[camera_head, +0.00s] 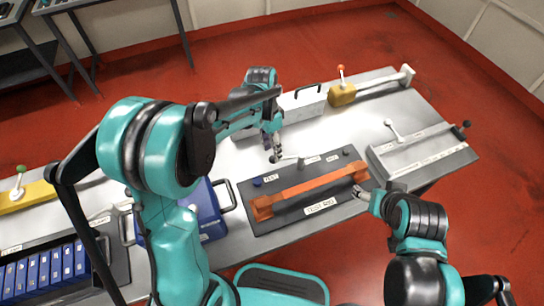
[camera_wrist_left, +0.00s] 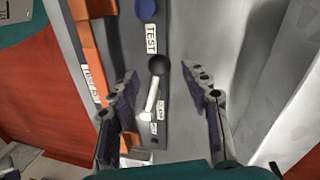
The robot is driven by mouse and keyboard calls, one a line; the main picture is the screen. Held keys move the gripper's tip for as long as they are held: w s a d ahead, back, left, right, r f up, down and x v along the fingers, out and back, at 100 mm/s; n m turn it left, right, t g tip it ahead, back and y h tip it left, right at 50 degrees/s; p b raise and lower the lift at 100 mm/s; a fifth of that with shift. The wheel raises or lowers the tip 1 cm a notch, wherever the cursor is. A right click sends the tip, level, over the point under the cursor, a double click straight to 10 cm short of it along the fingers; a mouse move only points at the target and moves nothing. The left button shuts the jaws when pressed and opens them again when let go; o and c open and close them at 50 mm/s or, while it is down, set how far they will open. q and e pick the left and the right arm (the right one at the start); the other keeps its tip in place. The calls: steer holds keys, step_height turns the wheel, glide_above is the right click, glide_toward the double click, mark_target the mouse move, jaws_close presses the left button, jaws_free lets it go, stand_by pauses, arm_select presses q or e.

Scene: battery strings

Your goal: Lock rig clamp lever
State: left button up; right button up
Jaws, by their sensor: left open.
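The test rig (camera_head: 300,218) is a dark grey plate with an orange bar (camera_head: 310,190) along it. The clamp lever is a short pale rod with a black knob (camera_head: 274,159) at the rig's rear edge. In the left wrist view the lever (camera_wrist_left: 151,97) lies between my open fingers, its black knob pointing up the picture and its pale pivot end below. My left gripper (camera_head: 270,148) is at the knob; it also shows in the left wrist view (camera_wrist_left: 160,72), with gaps on both sides of the lever. My right gripper (camera_head: 366,194) is at the rig's right front corner; its finger opening is unclear.
A blue button (camera_head: 257,182) and TEST labels sit on the rig. A blue case (camera_head: 207,215) stands left of it. A grey fixture with a lever (camera_head: 420,150) is on the right, and a yellow clamp block (camera_head: 341,95) and a light box (camera_head: 302,104) are behind.

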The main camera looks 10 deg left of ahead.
mark_target(273, 156)
arm_select(q)
steer(key=shift+s+d+f+b, duration=0.1)
steer(key=shift+d+f+b, duration=0.1)
steer(key=shift+f, duration=0.55)
steer(key=shift+s+d+f+b, duration=0.1)
steer(key=shift+f+b, duration=0.05)
steer(key=shift+f, duration=0.6)
jaws_close()
